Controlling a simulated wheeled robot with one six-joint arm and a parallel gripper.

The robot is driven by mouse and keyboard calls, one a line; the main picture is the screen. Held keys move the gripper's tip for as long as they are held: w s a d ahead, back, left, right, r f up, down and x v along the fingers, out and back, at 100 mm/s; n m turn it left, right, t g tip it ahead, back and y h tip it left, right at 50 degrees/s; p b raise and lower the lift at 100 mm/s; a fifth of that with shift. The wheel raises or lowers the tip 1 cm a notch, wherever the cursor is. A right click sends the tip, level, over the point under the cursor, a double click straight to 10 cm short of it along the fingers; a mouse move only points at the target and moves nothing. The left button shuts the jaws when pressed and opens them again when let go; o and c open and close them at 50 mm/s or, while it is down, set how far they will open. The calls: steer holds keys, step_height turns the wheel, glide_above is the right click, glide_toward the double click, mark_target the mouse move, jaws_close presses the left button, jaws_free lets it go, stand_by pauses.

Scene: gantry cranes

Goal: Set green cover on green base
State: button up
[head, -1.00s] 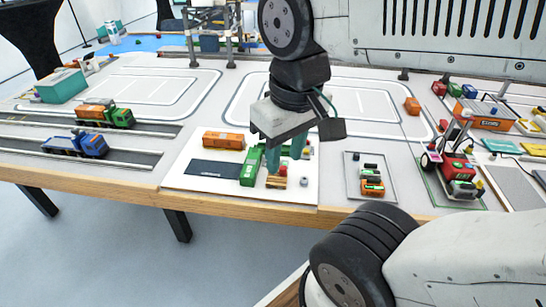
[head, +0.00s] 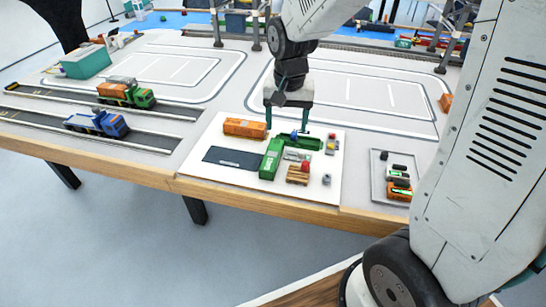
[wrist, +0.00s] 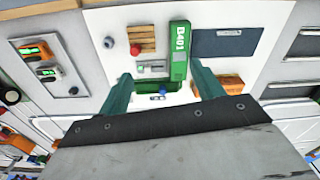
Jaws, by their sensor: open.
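A long green block marked D401 (head: 270,158) lies on the white board and also shows in the wrist view (wrist: 180,52). A second green piece (head: 309,143) lies at its far end, roughly at a right angle, with a small blue part beside it; it also shows in the wrist view (wrist: 157,87). I cannot tell for certain which piece is cover and which is base. My gripper (head: 288,124) is open, its teal fingers wide apart above the far side of the second green piece. In the wrist view the empty fingers (wrist: 161,76) straddle that piece.
The white board (head: 230,182) also carries an orange container (head: 245,128), a dark plate (head: 230,160), a wooden pallet (head: 298,177) with a red knob (head: 305,166), and a grey peg (head: 326,180). A tray (head: 378,190) with small parts lies to the right.

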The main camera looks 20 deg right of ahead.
steer(key=m, duration=0.2)
glide_above(272, 154)
steer(key=f, duration=1)
steer(key=shift+s, duration=0.3)
steer(key=f, duration=0.7)
steer(key=shift+w+d+f, duration=0.1)
steer(key=shift+w+f, duration=0.25)
steer(key=shift+f, duration=0.05)
steer(key=c, duration=1.2)
steer(key=shift+o, duration=0.2)
